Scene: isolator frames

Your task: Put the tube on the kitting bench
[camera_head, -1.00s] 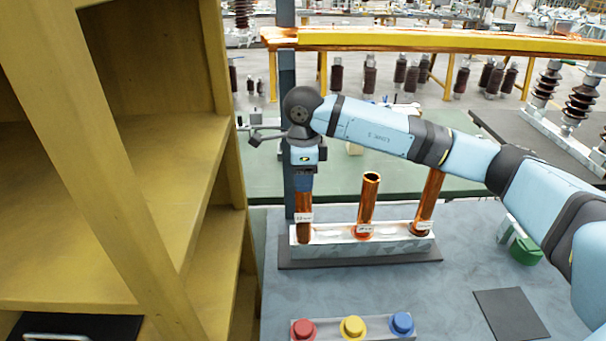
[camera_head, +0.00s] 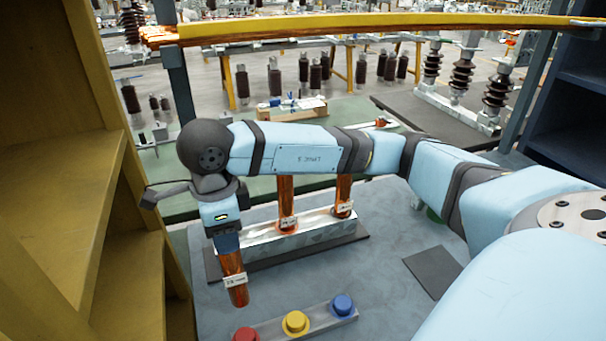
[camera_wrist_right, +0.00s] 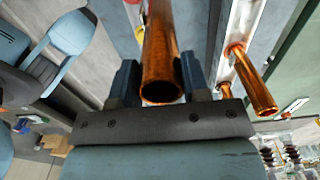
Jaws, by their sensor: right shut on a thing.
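A copper tube (camera_head: 234,278) with a white label hangs upright, slightly tilted, from my right gripper (camera_head: 228,246), which is shut on its upper part. The tube is in front of the metal rack, above the grey bench top (camera_head: 300,275), and its lower end looks clear of the rack. In the right wrist view the tube (camera_wrist_right: 161,60) stands between the two fingers (camera_wrist_right: 158,85). Two other copper tubes (camera_head: 286,205) (camera_head: 343,192) stand in the rack (camera_head: 315,232), partly hidden by my arm. My left gripper is not in view.
A button strip with red (camera_head: 246,335), yellow (camera_head: 295,322) and blue (camera_head: 342,304) buttons lies at the bench front. A dark flat pad (camera_head: 433,271) lies to the right. A yellow shelf (camera_head: 70,200) stands close on the left. Bench around the pad is mostly free.

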